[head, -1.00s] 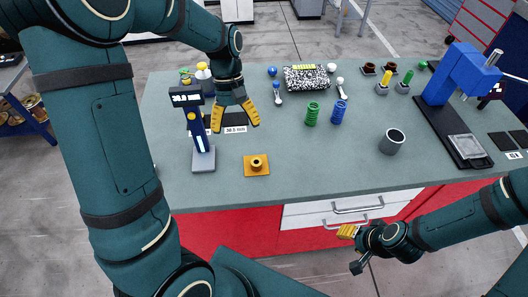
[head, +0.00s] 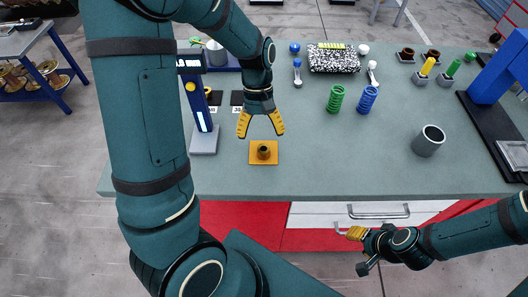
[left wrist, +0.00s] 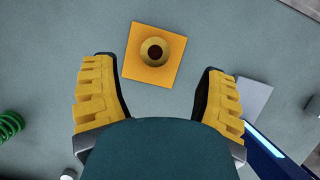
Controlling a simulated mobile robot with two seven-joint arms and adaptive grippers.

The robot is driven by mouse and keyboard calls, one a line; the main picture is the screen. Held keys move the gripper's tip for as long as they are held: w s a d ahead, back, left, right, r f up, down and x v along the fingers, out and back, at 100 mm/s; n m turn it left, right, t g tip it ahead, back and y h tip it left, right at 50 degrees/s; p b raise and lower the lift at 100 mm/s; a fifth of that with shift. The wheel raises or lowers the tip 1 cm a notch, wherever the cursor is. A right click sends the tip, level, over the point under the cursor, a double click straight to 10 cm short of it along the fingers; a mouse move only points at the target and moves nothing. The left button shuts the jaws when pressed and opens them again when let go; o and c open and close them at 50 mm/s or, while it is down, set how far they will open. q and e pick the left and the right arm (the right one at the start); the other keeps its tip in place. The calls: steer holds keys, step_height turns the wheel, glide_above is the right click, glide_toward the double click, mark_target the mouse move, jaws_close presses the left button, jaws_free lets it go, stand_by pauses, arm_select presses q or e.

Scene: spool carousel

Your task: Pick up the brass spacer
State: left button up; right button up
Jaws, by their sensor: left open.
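The brass spacer (head: 263,150), a short ring with a dark hole, stands on a square orange pad (head: 255,160) near the bench's front edge. In the left wrist view the spacer (left wrist: 157,52) shows from above on its pad (left wrist: 135,66), just beyond and between the fingertips. My left gripper (head: 261,133) is open and empty, pointing down, close behind and above the spacer in the head view. Its spread yellow fingers also show in the left wrist view (left wrist: 159,68). My right gripper (head: 355,233) is low before the drawers; its jaw opening is unclear.
A dark blue upright device with a lit strip (head: 203,115) stands on a grey base left of the pad. Green (head: 335,98) and blue (head: 367,98) springs and a grey cup (head: 428,141) stand to the right. The bench is clear between pad and cup.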

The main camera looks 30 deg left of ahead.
mark_target(264, 148)
arm_select(q)
steer(key=shift+w+b+x, duration=0.2)
steer(key=shift+b+x, duration=0.55)
steer(key=shift+x, duration=2.4)
steer(key=shift+d, duration=0.2)
jaws_close()
